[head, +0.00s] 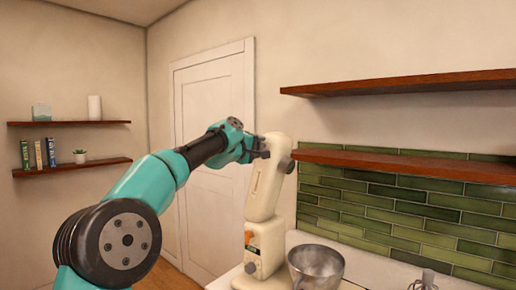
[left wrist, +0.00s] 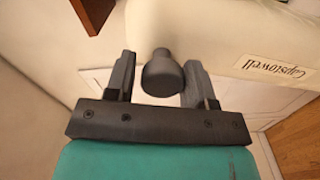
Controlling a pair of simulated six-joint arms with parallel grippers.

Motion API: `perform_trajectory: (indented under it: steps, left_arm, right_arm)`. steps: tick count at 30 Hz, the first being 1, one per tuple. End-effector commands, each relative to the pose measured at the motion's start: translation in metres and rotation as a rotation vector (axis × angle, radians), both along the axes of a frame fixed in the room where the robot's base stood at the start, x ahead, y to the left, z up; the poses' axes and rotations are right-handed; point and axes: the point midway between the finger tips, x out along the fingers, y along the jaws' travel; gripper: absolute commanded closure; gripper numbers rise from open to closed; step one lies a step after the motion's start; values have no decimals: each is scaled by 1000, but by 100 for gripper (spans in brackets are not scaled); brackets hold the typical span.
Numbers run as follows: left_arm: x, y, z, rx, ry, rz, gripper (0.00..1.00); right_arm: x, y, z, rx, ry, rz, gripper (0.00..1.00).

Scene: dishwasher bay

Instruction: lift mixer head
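The cream stand mixer (head: 262,238) stands on the white counter. Its mixer head (head: 268,180) points steeply upward, tilted well back from level. In the left wrist view, the cream head (left wrist: 225,35) bears the lettering "Capstowell", and a dark round knob (left wrist: 162,75) sticks out from it. My left gripper (head: 257,148) is at the upper end of the head. In the left wrist view its fingers (left wrist: 160,80) are apart, one on each side of the knob, with gaps showing. My right gripper is not in view.
A metal bowl (head: 316,268) sits beside the mixer's base. A small grey object (head: 427,281) is at the bottom edge, partly cut off. Wooden shelves (head: 400,84) hang on the wall above the green tiles (head: 400,215). A white door (head: 210,215) is behind my arm.

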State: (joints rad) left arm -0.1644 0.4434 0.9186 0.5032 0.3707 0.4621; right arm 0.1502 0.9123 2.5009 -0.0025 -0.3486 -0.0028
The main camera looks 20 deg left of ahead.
Motion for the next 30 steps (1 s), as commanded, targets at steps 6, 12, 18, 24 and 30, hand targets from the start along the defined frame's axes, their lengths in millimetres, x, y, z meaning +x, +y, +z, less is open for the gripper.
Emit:
perform_trajectory:
  steps: [6, 12, 18, 24, 30]
  left_arm:
    - [0, 0, -1, 1, 2, -1, 35]
    - [0, 0, -1, 1, 3, -1, 35]
    - [-9, 3, -1, -1, 3, -1, 35]
    - [-29, 12, -1, 0, 3, 0, 35]
    - [-57, 22, -1, 0, 2, 0, 35]
  right_arm:
    - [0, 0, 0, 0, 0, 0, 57]
    - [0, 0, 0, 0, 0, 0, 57]
    - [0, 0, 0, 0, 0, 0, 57]
    - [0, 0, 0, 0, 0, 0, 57]
    - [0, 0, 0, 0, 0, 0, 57]
